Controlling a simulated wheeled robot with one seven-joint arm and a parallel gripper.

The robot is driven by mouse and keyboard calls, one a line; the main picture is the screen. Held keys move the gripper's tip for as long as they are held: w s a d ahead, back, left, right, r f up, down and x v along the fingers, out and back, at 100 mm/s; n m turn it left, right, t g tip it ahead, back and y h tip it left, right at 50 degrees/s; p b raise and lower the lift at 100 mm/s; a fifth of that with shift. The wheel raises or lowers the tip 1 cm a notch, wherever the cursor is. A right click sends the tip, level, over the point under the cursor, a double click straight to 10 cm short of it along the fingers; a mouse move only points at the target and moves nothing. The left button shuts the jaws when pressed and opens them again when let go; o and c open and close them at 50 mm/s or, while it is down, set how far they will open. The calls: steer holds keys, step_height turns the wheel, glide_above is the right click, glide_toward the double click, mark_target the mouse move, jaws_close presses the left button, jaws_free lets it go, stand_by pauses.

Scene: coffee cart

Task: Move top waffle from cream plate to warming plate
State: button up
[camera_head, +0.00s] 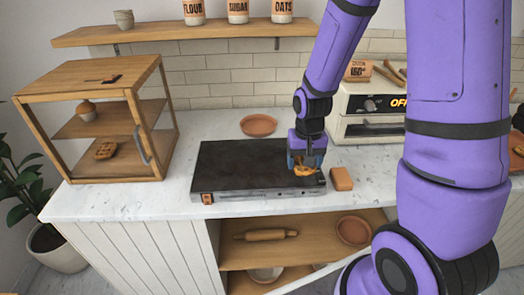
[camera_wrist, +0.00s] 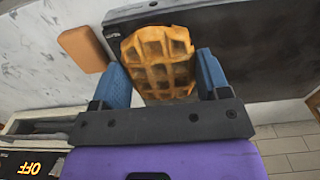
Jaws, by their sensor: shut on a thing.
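My gripper (camera_head: 306,164) is over the right end of the dark, flat warming plate (camera_head: 240,165). Its blue fingers are shut on a golden-brown waffle (camera_head: 305,172), one on each side. In the wrist view, the waffle (camera_wrist: 158,60) sits between the fingertips (camera_wrist: 162,70), with its grid face towards the camera. Behind it is the black surface of the warming plate (camera_wrist: 250,45). I cannot tell whether the waffle touches the plate. I cannot make out the cream plate; my arm covers much of the right side.
An orange-brown block (camera_head: 341,179) lies just right of the warming plate. A terracotta dish (camera_head: 258,125) sits behind it. A toaster oven (camera_head: 368,112) stands at the back right. A wooden display case (camera_head: 100,125) is at the left. The counter between case and warming plate is clear.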

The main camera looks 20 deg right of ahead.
glide_above(257, 161)
steer(key=shift+f, duration=2.5)
steer(key=shift+f, duration=0.1)
steer(key=o, duration=1)
